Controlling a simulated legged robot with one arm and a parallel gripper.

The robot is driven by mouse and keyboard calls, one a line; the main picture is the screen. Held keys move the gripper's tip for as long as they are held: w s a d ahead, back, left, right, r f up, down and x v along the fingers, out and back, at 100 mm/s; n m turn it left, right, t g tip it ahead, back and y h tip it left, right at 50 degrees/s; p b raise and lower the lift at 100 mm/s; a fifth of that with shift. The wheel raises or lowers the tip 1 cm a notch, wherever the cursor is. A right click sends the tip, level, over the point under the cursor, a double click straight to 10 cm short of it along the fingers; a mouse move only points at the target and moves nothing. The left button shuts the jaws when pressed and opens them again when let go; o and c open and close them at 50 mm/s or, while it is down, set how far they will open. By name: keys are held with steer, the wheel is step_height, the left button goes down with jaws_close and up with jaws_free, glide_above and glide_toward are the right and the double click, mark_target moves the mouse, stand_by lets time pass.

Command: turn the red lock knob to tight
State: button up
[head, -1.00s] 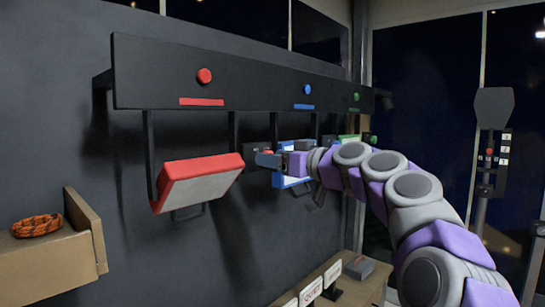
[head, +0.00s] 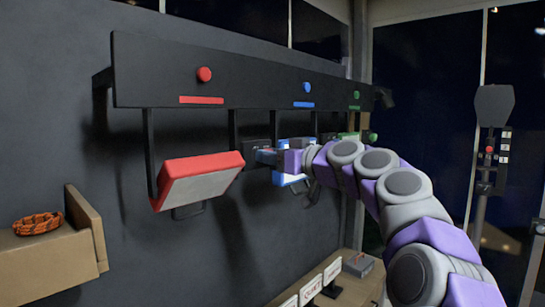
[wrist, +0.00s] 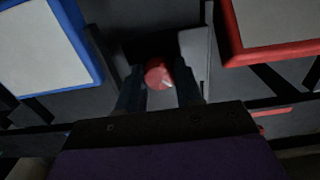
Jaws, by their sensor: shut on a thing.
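The red lock knob (wrist: 155,74) shows in the wrist view as a round red cap with a pale pointer mark. My gripper (wrist: 159,88) has one dark finger on each side of it and is shut on it. The pointer mark slants towards the lower right; the tight mark cannot be made out. In the head view my gripper (head: 268,156) is at a small dark box (head: 256,147) on the wall, between the red and blue hanging panels, and hides the knob.
A red-framed panel (head: 200,183) hangs left of my gripper. A blue-framed panel (head: 290,180) hangs just behind it. A black rail (head: 160,75) with red, blue and green buttons runs above. A cardboard shelf (head: 50,258) holds an orange rope coil (head: 37,223). Small signs stand below.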

steer(key=shift+c, duration=0.6)
steer(key=shift+m, duration=0.3)
steer(key=shift+w+f+m+p, duration=0.1)
steer(key=shift+f+m+p, duration=0.05)
steer(key=shift+m+p, duration=3.55)
steer(key=shift+f+m+p, duration=0.1)
steer(key=shift+m+p, duration=2.3)
steer(key=shift+m, duration=2.6)
steer(key=shift+f, duration=0.1)
